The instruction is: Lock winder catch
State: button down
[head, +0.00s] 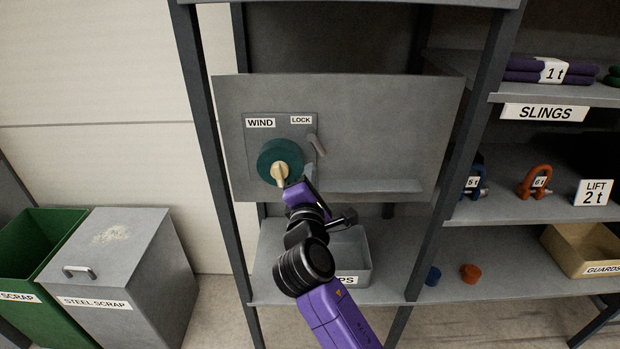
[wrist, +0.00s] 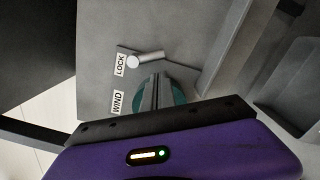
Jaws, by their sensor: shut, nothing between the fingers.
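The winder catch (head: 317,145) is a small grey lever under the LOCK label on a grey plate. In the head view it slants down to the right from its pivot. It also shows in the wrist view (wrist: 148,58), just beyond the fingertips. The winder (head: 270,154) is a dark green wheel with a tan handle (head: 280,172), under the WIND label. In the wrist view the wheel (wrist: 180,98) is partly hidden behind my fingers. My gripper (wrist: 155,82) is shut and empty, in front of the wheel and below the catch; I see no clear contact with the catch.
The plate sits on a wide grey panel (head: 390,125) between dark rack posts. A grey bin (head: 355,262) stands on the shelf below. Shelves with slings (head: 530,72) and shackles are at right. Green (head: 30,240) and grey (head: 125,255) scrap bins stand at left.

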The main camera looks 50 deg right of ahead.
aim_at(317, 144)
jog(key=shift+p+x, duration=0.4)
jog(key=shift+x, duration=2.2)
jog(key=shift+d, duration=0.1)
